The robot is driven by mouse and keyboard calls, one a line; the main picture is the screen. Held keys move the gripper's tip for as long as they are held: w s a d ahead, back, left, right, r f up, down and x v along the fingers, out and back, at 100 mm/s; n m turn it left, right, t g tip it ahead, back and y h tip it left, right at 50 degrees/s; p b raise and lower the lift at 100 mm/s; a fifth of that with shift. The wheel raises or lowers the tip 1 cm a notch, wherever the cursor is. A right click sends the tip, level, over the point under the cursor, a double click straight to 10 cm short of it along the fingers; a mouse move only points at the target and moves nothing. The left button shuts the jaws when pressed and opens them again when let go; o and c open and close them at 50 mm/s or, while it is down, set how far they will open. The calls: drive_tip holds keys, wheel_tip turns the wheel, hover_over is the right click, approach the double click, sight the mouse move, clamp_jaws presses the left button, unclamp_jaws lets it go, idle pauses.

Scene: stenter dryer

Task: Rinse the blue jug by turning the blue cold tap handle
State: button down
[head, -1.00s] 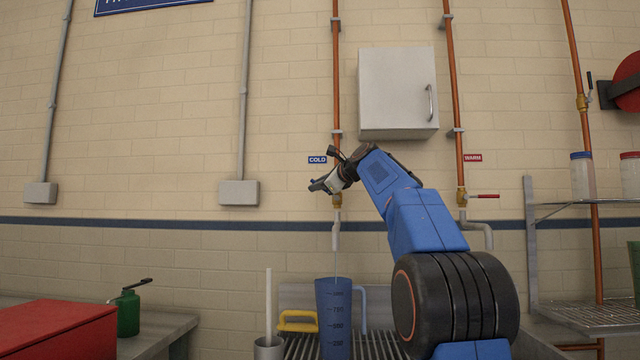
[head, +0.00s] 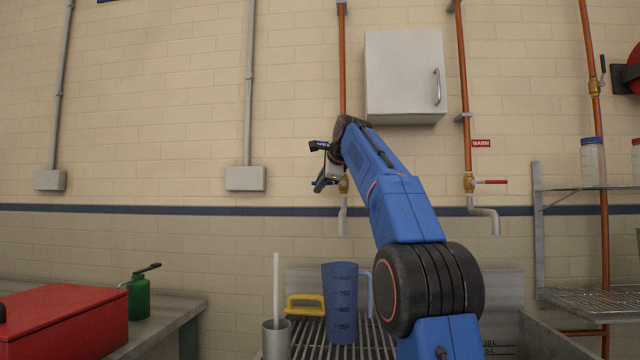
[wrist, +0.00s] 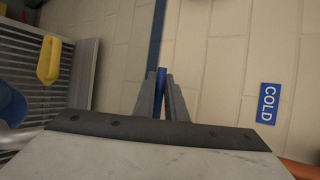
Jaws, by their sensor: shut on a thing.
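The blue jug (head: 341,300), with volume marks and a pale blue handle, stands upright on the slatted drainer below the cold tap's spout (head: 343,216). In the wrist view only the jug's edge (wrist: 10,105) shows at the left. My gripper (head: 322,185) is at the cold tap on the wall. In the wrist view my gripper (wrist: 162,82) is shut on the blue cold tap handle (wrist: 161,76), whose end shows between the fingers. The tap body is mostly hidden by my wrist. I see no water stream below the spout.
A yellow-handled thing (head: 305,301) and a metal cup (head: 277,341) with a white rod stand left of the jug. The warm tap's red handle (head: 492,182) is to the right. A wall cabinet (head: 403,77) hangs above. A wire shelf (head: 590,292) stands at the right.

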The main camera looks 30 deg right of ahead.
drive_tip(key=shift+f, duration=0.15)
drive_tip(key=c, duration=1.8)
unclamp_jaws()
drive_tip(key=v, duration=1.7)
drive_tip(key=shift+r, duration=0.25)
drive_tip(key=shift+s+a, duration=0.1)
drive_tip(key=shift+a, duration=0.05)
drive_tip(key=s+a+f+n+g, duration=0.2)
drive_tip(key=s+a+f+n, duration=0.5)
drive_tip(key=f, duration=0.7)
drive_tip(key=s+a+f+n+g+y, duration=0.1)
drive_tip(key=s+a+f+n+g, duration=0.3)
drive_tip(key=s+f, duration=0.8)
drive_tip(key=s+a+f+n+t, duration=0.1)
drive_tip(key=s+a+f+n, duration=0.5)
drive_tip(key=f, duration=1.1)
drive_tip(key=s+a+f+n+g, duration=0.1)
drive_tip(key=s+f+n, duration=0.1)
drive_tip(key=s+f, duration=0.4)
drive_tip(key=s+a+f+n+g, duration=0.1)
drive_tip(key=s+f+n, duration=0.2)
drive_tip(key=s+f, duration=0.4)
wheel_tip(320, 180, down, 8)
drive_tip(key=shift+a+f, duration=0.25)
drive_tip(key=shift+a, duration=0.1)
